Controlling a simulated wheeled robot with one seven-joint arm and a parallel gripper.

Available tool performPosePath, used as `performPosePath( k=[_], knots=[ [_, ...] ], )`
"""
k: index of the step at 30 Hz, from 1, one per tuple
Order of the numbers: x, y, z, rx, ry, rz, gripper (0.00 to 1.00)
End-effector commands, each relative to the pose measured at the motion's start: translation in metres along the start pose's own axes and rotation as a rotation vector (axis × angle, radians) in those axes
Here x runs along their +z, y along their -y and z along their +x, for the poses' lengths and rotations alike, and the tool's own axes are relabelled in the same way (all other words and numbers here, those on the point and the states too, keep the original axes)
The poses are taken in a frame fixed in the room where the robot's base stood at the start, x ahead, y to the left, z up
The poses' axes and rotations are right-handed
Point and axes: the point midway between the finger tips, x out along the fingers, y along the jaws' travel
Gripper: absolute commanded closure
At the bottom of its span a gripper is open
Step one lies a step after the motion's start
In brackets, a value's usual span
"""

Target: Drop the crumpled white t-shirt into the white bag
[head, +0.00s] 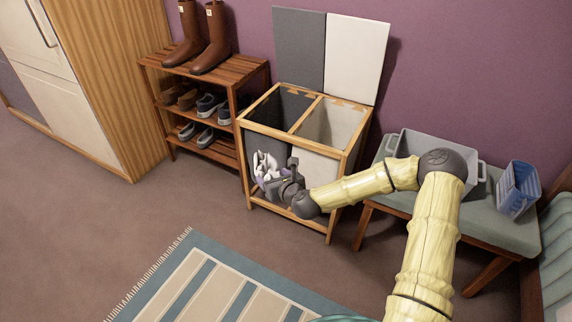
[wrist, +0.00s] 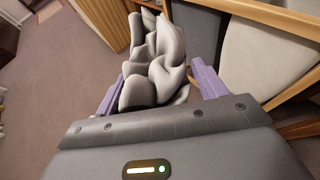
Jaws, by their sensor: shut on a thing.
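The crumpled white t-shirt (wrist: 155,62) is bunched between the two purple fingers of my gripper (wrist: 152,92) in the wrist view, looking greyish in shade. In the head view the t-shirt (head: 263,166) and my gripper (head: 272,178) are in front of the hamper's left front side, below its rim and outside it. The white bag (head: 331,122) hangs in the right half of the wooden hamper frame, open at the top. It also shows at the right in the wrist view (wrist: 268,62). My gripper is shut on the t-shirt.
A dark grey bag (head: 283,106) fills the hamper's left half. The grey and white lids (head: 355,58) stand raised behind. A shoe rack (head: 205,72) is at left; a bench (head: 497,226) with a grey bin (head: 410,144) and blue basket (head: 518,190) is at right.

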Motion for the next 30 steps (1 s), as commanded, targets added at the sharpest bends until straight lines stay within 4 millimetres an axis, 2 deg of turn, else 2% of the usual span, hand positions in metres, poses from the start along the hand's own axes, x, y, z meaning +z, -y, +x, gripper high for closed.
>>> performPosePath(
  k=[5, 9, 12, 15, 19, 30],
  knots=[
    [-0.05, 0.053, -0.009, -0.131, 0.0, 0.057, 0.55],
    [-0.097, 0.096, -0.025, -0.258, 0.009, 0.11, 0.55],
    [-0.125, 0.117, -0.039, -0.335, 0.016, 0.143, 0.55],
    [-0.143, 0.13, -0.049, -0.386, 0.023, 0.164, 0.55],
    [-0.15, 0.134, -0.054, -0.409, 0.028, 0.172, 0.55],
    [-0.149, 0.133, -0.053, -0.406, 0.028, 0.17, 0.55]
  ],
)
